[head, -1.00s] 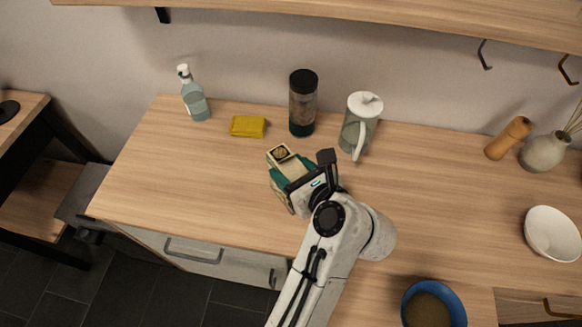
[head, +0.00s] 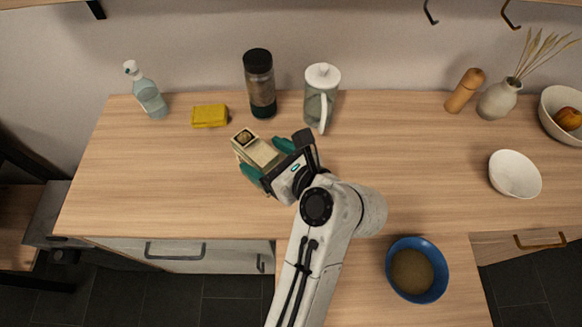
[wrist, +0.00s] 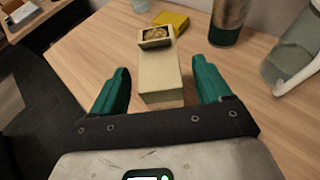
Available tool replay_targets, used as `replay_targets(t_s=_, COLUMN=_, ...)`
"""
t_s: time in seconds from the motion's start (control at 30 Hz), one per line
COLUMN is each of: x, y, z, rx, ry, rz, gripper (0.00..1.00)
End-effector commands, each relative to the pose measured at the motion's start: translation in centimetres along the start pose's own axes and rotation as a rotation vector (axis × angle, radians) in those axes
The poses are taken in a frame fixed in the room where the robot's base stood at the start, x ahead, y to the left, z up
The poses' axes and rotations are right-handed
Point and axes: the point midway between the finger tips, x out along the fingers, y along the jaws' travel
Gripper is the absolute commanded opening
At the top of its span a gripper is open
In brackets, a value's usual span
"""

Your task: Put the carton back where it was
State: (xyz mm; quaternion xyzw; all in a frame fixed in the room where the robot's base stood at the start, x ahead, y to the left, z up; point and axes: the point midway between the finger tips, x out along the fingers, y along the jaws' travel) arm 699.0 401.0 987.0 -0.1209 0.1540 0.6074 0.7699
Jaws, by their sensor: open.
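The carton (head: 258,150) is a cream box with a dark round picture on its top end. It is on the wooden counter, left of the middle, in front of the dark-lidded jar. My gripper (head: 268,160) is at the carton, with its green fingers on either side of it. In the wrist view the carton (wrist: 160,75) lies between the two spread fingers (wrist: 160,92), with a gap visible on each side. The carton's lower part is hidden by my gripper in the head view.
Behind are a yellow sponge (head: 210,116), a dark-lidded jar (head: 260,85), a white-lidded pitcher (head: 321,95) and a spray bottle (head: 147,92). A white bowl (head: 515,174) and a blue bowl (head: 417,270) are at the right. The counter (head: 130,180) is clear left of the carton.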

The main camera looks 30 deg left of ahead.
Motion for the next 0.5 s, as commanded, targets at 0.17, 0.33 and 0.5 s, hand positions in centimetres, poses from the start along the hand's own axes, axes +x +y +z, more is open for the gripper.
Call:
replay_targets(t_s=0.17, x=-3.9, y=-0.1, z=-0.2, rx=-0.004, ry=-0.001, rz=-0.004, gripper=0.78)
replay_targets(t_s=0.33, x=-6.8, y=-0.1, z=-0.1, rx=-0.002, ry=-0.002, rz=-0.003, gripper=0.78)
replay_targets(t_s=0.5, x=-8.6, y=0.0, z=0.0, rx=-0.001, ry=-0.001, rz=-0.001, gripper=0.78)
